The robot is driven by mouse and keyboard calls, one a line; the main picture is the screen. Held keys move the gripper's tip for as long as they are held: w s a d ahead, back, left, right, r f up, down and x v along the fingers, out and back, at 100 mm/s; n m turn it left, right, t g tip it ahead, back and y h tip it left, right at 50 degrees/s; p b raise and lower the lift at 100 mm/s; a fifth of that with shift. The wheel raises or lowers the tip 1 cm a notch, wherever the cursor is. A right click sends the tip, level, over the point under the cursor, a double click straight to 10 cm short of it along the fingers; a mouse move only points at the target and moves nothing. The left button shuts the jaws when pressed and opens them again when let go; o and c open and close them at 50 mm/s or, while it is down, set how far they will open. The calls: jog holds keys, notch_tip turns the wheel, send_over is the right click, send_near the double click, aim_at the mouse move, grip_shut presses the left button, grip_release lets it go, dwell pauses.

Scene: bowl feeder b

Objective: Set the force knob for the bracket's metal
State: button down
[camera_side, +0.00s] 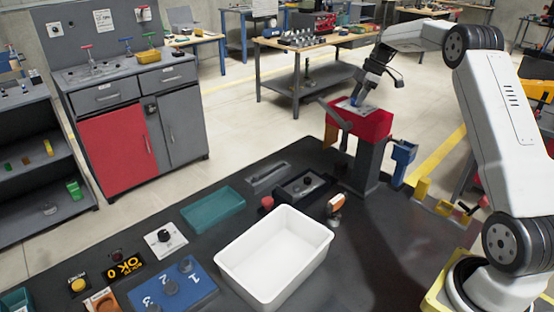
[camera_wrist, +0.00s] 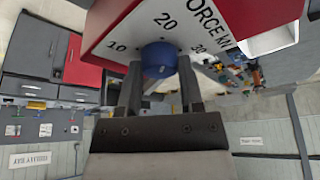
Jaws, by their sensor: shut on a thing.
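The force knob (camera_wrist: 158,58) is a round blue knob on a white dial panel (camera_wrist: 135,28) marked 10, 20, 30 and FORCE kN. My gripper (camera_wrist: 160,82) has one finger on each side of the knob and is shut on it. The 20 is just above the knob in the wrist view; I cannot make out a pointer. In the side view, my gripper (camera_side: 359,98) reaches down onto the top of a red machine head (camera_side: 370,126) on a grey column. I cannot tell for sure which part is the bracket.
On the dark bench are an empty white bin (camera_side: 272,258), a teal tray (camera_side: 213,209), a blue numbered block (camera_side: 190,290), a white dial plate (camera_side: 165,241) and an OK display (camera_side: 124,267). A blue holder (camera_side: 403,158) stands right of the column.

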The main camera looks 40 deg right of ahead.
dwell(0.3)
jog(key=shift+c, duration=1.2)
grip_release()
jog(key=shift+r, duration=0.15)
jog(key=v, duration=0.7)
jog(key=shift+r, duration=0.3)
jog(key=shift+s, duration=0.1)
